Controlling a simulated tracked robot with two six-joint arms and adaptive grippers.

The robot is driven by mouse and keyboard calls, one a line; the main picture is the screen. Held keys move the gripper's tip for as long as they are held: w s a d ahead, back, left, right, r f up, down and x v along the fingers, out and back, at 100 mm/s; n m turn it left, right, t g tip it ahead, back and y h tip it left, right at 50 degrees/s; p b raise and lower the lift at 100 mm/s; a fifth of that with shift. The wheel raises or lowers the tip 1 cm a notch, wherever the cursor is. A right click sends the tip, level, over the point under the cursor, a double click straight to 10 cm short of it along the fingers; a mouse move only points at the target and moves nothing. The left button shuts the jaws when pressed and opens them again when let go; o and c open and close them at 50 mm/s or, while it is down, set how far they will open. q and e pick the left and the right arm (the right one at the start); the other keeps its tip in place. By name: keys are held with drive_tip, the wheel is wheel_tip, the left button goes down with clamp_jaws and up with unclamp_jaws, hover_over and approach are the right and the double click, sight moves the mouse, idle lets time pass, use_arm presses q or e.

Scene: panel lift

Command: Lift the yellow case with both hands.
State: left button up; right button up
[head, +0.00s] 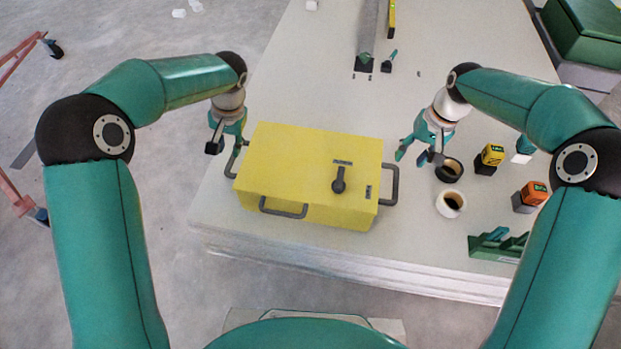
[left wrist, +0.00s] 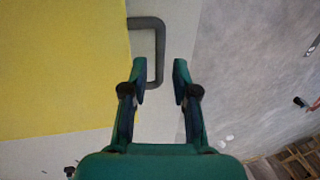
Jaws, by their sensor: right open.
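The yellow case (head: 308,170) lies on the pale stacked panels, with a dark handle on its left side, one on its right side and one on its front. My left gripper (head: 224,150) is at the left side handle (head: 236,158). In the left wrist view the left gripper (left wrist: 160,72) is open, with the handle (left wrist: 152,40) between its fingertips and the yellow case (left wrist: 62,70) to the left. My right gripper (head: 418,156) is open and empty, to the right of the right side handle (head: 392,184) and apart from it.
A dark-rimmed cup (head: 450,170) stands close to my right gripper, with a white cup (head: 450,204) nearer. Yellow (head: 492,155) and orange (head: 534,193) tools and a green rack (head: 497,245) stand further right. The panel top behind the case is mostly clear.

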sight(229, 165)
use_arm(q)
drive_tip(key=x, duration=0.9)
drive_tip(key=shift+f, duration=0.35)
use_arm(e)
drive_tip(key=f, duration=0.3)
drive_tip(key=a+f, duration=0.1)
drive_tip(key=f, duration=0.5)
drive_tip(key=shift+w+a+f, duration=0.1)
drive_tip(key=shift+a+f, duration=0.2)
drive_tip(key=shift+a, duration=0.05)
use_arm(q)
clamp_jaws()
use_arm(e)
drive_tip(key=c, duration=0.6)
clamp_jaws()
use_arm(q)
drive_tip(key=shift+r, duration=0.1)
use_arm(e)
drive_tip(key=shift+r, duration=0.1)
